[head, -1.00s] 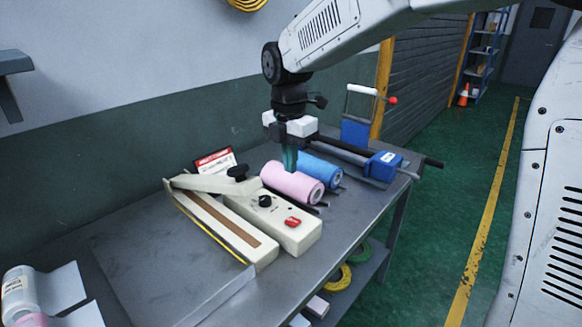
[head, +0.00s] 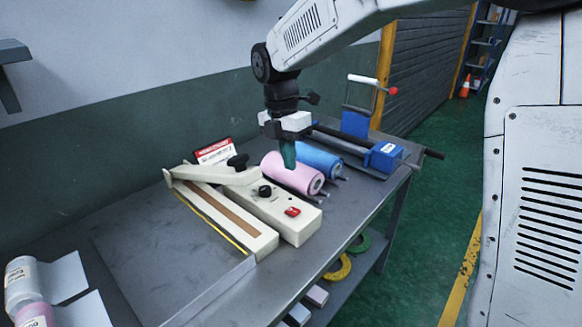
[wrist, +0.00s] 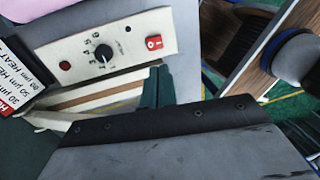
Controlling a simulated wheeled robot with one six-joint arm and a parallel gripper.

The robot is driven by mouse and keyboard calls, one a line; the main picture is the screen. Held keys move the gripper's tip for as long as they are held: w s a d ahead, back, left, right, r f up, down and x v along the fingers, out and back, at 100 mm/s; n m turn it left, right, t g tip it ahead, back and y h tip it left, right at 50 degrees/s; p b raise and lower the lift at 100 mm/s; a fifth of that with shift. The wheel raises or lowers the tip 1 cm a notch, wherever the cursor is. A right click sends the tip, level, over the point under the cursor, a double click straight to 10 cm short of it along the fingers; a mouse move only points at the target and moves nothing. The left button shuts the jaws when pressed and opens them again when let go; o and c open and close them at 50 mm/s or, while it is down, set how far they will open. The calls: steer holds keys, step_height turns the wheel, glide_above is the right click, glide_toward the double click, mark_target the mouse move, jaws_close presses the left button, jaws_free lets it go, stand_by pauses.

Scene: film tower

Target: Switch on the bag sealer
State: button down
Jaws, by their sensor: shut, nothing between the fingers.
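The bag sealer (head: 277,217) is a cream body with a long sealing arm (head: 215,177), lying on the metal table. Its red rocker switch (head: 292,211) sits on the top panel near the front end. The switch also shows in the wrist view (wrist: 153,42), just above my fingertips. A black dial (head: 265,191) is farther back on the panel, and it shows in the wrist view (wrist: 104,54) left of the switch. My gripper (head: 288,163) is shut and empty, its teal fingers pointing down over the pink roll, behind the switch. The wrist view shows the fingers (wrist: 157,85) together.
A pink roll (head: 288,173) and a blue roll (head: 320,160) lie behind the sealer. A blue-ended tool (head: 383,156) lies at the table's right edge. A red and white sign (head: 214,150) stands behind the sealer. Bottles (head: 24,285) stand front left. The table's left part (head: 150,260) is clear.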

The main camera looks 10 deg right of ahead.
mark_target(296, 212)
steer(key=f, duration=0.4)
steer(key=s+f, duration=0.1)
steer(key=f, duration=0.3)
steer(key=d+f, duration=0.1)
steer(key=f, duration=0.2)
steer(key=shift+s+f, duration=0.25)
steer(key=shift+f, duration=0.15)
